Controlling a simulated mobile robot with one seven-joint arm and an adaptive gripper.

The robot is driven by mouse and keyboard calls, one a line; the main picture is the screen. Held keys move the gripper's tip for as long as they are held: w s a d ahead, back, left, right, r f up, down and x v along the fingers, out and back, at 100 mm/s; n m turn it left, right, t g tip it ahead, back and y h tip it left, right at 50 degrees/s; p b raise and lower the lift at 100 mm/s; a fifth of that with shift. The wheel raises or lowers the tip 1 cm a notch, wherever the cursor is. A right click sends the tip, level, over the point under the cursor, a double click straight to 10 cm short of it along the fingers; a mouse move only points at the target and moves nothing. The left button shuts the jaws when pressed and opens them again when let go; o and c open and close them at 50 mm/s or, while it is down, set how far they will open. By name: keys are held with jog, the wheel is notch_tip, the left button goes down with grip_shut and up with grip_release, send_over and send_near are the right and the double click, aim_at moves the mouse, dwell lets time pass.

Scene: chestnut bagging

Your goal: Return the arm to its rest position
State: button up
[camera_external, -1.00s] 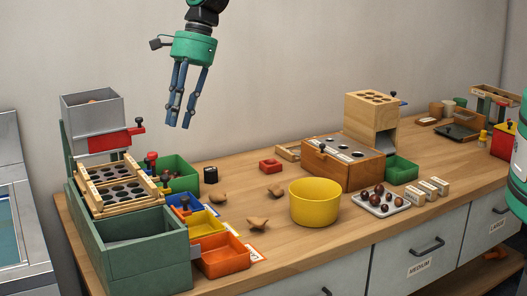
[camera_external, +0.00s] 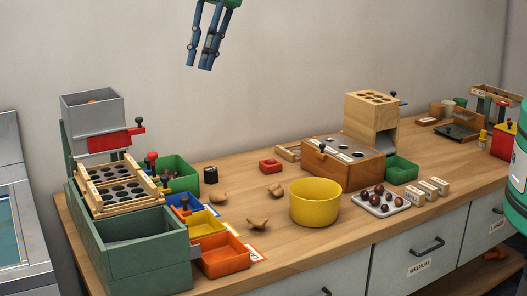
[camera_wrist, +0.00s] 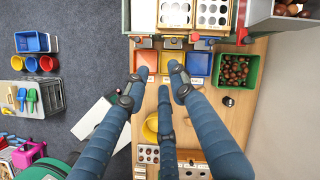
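My gripper (camera_external: 204,52) hangs high above the bench at the top of the external view, with only its blue fingers and a bit of green palm in frame. Nothing is between its fingers. In the wrist view the fingers (camera_wrist: 158,90) are spread apart over the bench, and the space between them is empty. The wooden bench (camera_external: 335,238) lies well below, and no finger touches anything. The rest of my arm above the palm is out of frame.
A yellow bowl (camera_external: 315,204) stands mid-bench. The green sorter (camera_external: 140,255) with a grey hopper (camera_external: 93,114) is at left. A wooden dispenser (camera_external: 372,112) is at right, near a tray of chestnuts (camera_external: 368,207). The air around the gripper is clear before the wall.

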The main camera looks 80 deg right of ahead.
jog(key=s+d+r+n+t+h+b, duration=0.1)
jog(key=s+r+n+b, duration=0.3)
jog(key=s+r, duration=0.7)
jog(key=s+r+n+t+h+b, duration=0.15)
jog(key=s+r+n, duration=0.45)
jog(key=s, duration=0.9)
jog(key=s+d+f+n+b, duration=0.1)
jog(key=s+n+b, duration=0.1)
jog(key=s, duration=0.7)
jog(key=s+d+f+n+b, duration=0.1)
jog(key=s+n+b, duration=0.1)
jog(key=s, duration=0.7)
jog(key=s+d+f+n+h+b, duration=0.1)
jog(key=s+n, duration=0.3)
jog(key=s, duration=0.6)
jog(key=shift+d+f+t+b, duration=0.3)
jog(key=shift+f+t+b, duration=0.2)
jog(key=shift+b, duration=0.2)
